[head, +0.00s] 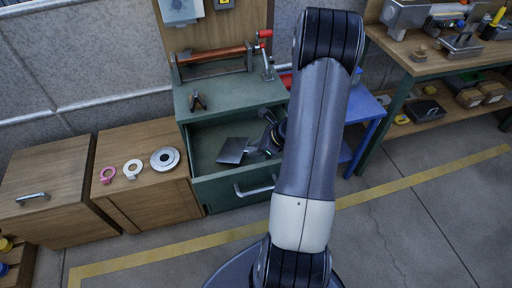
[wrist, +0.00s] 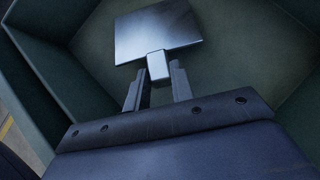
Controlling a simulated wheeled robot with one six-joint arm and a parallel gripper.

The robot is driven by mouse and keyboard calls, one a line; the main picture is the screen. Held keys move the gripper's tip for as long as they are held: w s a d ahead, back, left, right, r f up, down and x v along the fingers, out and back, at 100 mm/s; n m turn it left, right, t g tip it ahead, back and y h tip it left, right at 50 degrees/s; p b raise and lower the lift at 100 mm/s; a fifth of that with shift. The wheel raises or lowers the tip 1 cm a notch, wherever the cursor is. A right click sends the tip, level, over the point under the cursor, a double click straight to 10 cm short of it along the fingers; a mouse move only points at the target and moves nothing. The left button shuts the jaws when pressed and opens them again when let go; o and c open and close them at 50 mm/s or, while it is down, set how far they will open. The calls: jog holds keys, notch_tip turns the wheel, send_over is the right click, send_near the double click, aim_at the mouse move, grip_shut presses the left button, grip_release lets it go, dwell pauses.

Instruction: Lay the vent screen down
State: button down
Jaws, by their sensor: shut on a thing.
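The vent screen (head: 232,150) is a flat grey square plate with a small pale tab. It is inside the open green drawer (head: 220,192) in the head view. The wrist view shows the plate (wrist: 155,32) past my fingertips, above the drawer floor (wrist: 235,60). My gripper (wrist: 158,70) is shut on the plate's tab, one finger on each side. In the head view my gripper (head: 258,150) is low in the drawer and partly hidden by my arm. I cannot tell whether the plate touches the drawer floor.
A wooden cabinet (head: 150,190) left of the drawer bears a pink ring (head: 107,175), a white ring (head: 133,169) and a grey disc (head: 165,160). A small dark clamp-like item (head: 198,101) lies on the green top. A blue stand (head: 366,106) is at the right.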

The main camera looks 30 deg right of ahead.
jog(key=shift+f+b, duration=0.5)
jog(key=shift+f, duration=0.05)
jog(key=c, duration=1.1)
grip_release()
jog(key=shift+r, duration=0.1)
jog(key=shift+o, duration=0.4)
jog(key=o, duration=0.5)
jog(key=shift+r, duration=0.1)
notch_tip(320, 180, up, 7)
jog(key=p, duration=0.6)
